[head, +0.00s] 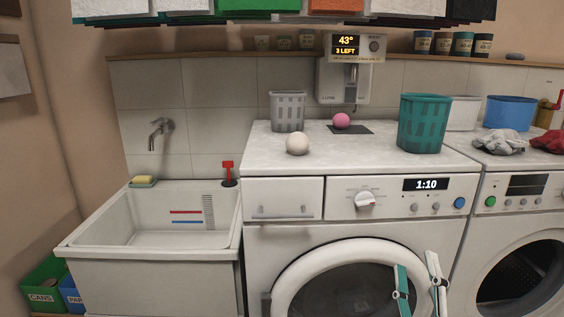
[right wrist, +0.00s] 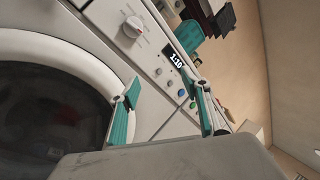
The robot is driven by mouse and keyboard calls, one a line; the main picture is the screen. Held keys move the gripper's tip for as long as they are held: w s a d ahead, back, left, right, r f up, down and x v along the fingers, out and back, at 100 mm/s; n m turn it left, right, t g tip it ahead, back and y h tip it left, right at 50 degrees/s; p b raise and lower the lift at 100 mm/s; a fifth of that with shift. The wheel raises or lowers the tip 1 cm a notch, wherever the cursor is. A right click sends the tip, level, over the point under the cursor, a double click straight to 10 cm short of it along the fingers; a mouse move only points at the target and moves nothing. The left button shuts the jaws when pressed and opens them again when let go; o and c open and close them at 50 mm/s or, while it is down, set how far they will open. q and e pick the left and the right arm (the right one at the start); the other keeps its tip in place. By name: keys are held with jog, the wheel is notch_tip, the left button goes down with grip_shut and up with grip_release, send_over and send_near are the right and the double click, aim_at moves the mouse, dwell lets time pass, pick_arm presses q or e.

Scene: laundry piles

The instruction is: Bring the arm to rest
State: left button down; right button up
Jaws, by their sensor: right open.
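My right gripper (head: 416,262) shows low in the head view, in front of the washing machine's round door (head: 340,277). Its two teal-and-white fingers are apart, with nothing between them. In the right wrist view my right gripper (right wrist: 165,87) is open and empty, with the machine's front panel behind the gap. I cannot tell how far the fingers are from the door. My left gripper is not in view.
The washer top (head: 360,155) bears a white ball (head: 297,144), a pink ball (head: 341,121), a grey basket (head: 288,111) and a teal basket (head: 424,124). A sink (head: 160,272) stands left. A second machine (head: 525,225) with an open drum stands right.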

jog(key=s+a+f+n+g+y+p, duration=0.1)
jog(key=s+a+f+n+g+y, duration=0.25)
jog(key=f+n, duration=0.65)
jog(key=s+a+f+n+g+y+p, duration=0.1)
jog(key=s+a+f+n+g+y, duration=0.15)
jog(key=a+f+n+y, duration=0.5)
jog(key=s+d+f+n+g+h, duration=0.2)
jog(key=s+f+n, duration=0.4)
jog(key=f, duration=0.4)
jog(key=s+d+f+n+g+h, duration=0.2)
jog(key=s+d+f+n+g, duration=0.1)
jog(key=s+f+n, duration=0.4)
notch_tip(320, 180, down, 3)
jog(key=shift+s+f+g+p, duration=0.2)
jog(key=shift+g+p, duration=0.1)
jog(key=shift+g, duration=0.2)
jog(key=shift+r, duration=0.1)
jog(key=shift+c, duration=0.3)
